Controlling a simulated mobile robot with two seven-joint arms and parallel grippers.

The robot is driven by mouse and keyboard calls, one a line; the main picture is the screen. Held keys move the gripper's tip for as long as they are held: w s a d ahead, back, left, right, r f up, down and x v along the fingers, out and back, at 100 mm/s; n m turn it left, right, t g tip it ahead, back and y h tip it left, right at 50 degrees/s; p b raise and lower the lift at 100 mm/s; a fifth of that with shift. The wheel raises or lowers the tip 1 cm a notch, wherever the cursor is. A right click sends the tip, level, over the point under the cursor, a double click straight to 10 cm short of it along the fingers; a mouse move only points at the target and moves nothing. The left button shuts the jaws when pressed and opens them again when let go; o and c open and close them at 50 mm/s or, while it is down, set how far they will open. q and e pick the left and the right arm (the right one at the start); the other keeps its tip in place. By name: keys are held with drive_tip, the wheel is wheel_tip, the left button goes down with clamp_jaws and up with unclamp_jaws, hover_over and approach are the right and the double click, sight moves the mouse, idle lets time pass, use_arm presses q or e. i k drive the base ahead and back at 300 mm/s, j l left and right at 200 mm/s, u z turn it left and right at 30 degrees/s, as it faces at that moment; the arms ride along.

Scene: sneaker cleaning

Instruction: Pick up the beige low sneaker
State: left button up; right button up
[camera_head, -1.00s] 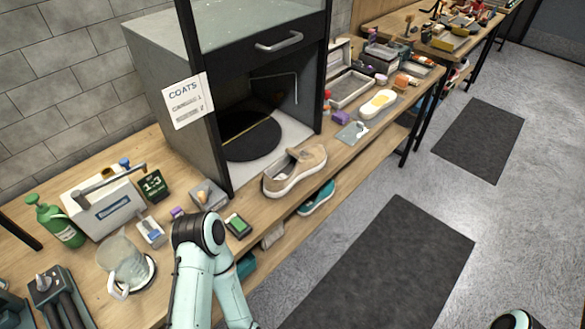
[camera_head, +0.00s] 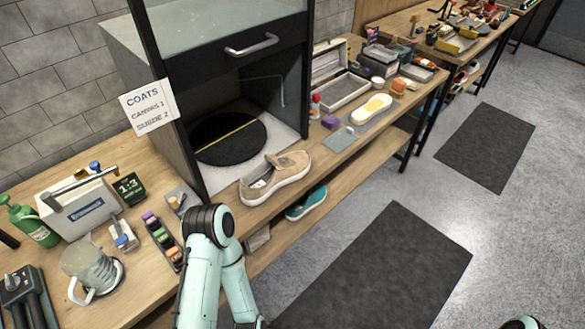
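The beige low sneaker (camera_head: 276,178) sits upright on the wooden bench in front of the open black cabinet, near the bench's front edge. My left arm comes in from the bottom, to the left of the sneaker and apart from it. Its gripper is not visible. Only a small rounded piece of my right arm shows at the bottom right edge, and the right gripper is out of view.
The cabinet (camera_head: 232,80) holds a dark round turntable (camera_head: 228,140). A teal shoe (camera_head: 307,203) lies on the lower shelf. A glass pitcher (camera_head: 88,268), a white caddy (camera_head: 80,210) and a small tray of colored blocks (camera_head: 163,238) stand left.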

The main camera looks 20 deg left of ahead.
sight(273, 174)
drive_tip(key=i+l+u, duration=0.1)
drive_tip(key=u, duration=0.25)
drive_tip(key=l+u, duration=0.15)
drive_tip(key=u, duration=0.2)
drive_tip(key=i+l+u, duration=0.1)
drive_tip(key=u, duration=0.2)
